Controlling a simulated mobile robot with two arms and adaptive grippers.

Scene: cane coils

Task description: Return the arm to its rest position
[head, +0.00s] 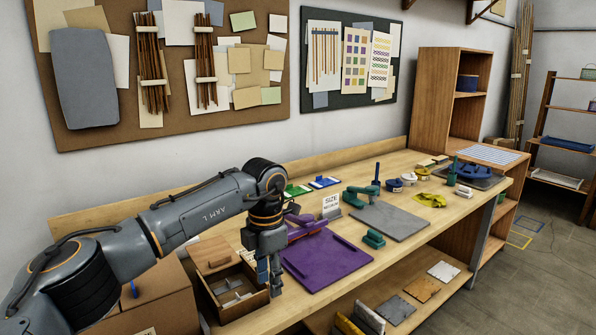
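My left arm (205,203) reaches in from the left in the head view, raised and bent downward at the wrist. My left gripper (269,282) points down at the right edge of an open wooden box (240,317), in front of the workbench's near part. The fingers look close together and nothing clearly shows between them. The view is too small to tell how far they are apart. My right gripper is not in view.
A wooden workbench (425,200) runs along the wall. It carries a purple board (325,262), a grey board (392,220), a small sign (331,205) and green tools (373,239). A cardboard box (150,300) is under my arm.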

